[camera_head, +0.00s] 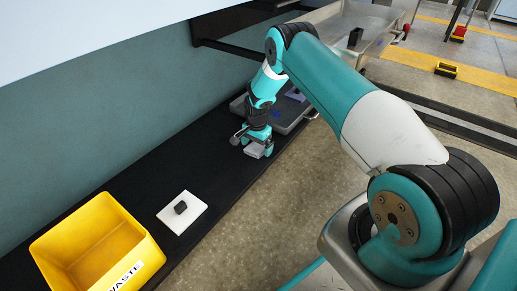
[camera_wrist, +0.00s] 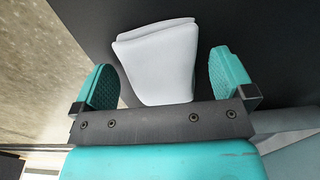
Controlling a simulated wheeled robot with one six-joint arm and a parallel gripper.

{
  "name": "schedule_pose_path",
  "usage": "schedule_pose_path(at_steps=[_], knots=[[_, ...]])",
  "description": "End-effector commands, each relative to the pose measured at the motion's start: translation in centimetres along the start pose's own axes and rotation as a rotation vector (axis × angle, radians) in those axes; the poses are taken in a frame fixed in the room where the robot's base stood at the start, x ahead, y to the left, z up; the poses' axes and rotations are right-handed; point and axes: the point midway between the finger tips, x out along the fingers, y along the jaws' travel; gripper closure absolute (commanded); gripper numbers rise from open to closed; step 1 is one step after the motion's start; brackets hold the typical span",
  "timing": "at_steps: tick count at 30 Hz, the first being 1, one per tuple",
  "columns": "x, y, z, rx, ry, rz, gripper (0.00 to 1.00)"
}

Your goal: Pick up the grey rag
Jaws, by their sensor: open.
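The grey rag (camera_wrist: 158,62) is a pale folded cloth lying on the dark bench surface. In the wrist view it sits between the two teal fingertips of my gripper (camera_wrist: 167,75), with a gap to the right finger and a smaller gap to the left one. In the head view the rag (camera_head: 255,150) shows at the tip of my gripper (camera_head: 257,143), close to the front edge of the bench. The jaws are open. Whether the fingers are level with the cloth or above it I cannot tell.
A grey tray (camera_head: 292,116) lies on the black bench (camera_head: 130,188) just behind my gripper. A white pad (camera_head: 182,221) with a small dark block (camera_head: 180,208) and a yellow waste bin (camera_head: 95,245) stand nearer on the bench. Open floor lies right of the edge.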

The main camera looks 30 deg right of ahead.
Motion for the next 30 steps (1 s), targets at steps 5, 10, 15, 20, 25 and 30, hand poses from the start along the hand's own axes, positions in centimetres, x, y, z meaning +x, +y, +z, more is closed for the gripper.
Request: schedule_pose_path(at_steps=[5,10,15,20,25,30], knots=[[0.0,0.0,0.0,0.000,0.000,0.000,0.37],[-0.1,0.0,0.0,0.000,0.000,0.000,0.55],[-0.2,0.0,0.0,0.000,0.000,0.000,0.56],[-1.5,-0.1,0.0,0.000,0.001,-0.001,0.56],[-4.7,0.0,0.0,0.000,0.000,0.000,0.56],[-8.3,0.0,0.0,0.000,0.001,-0.001,0.56]])
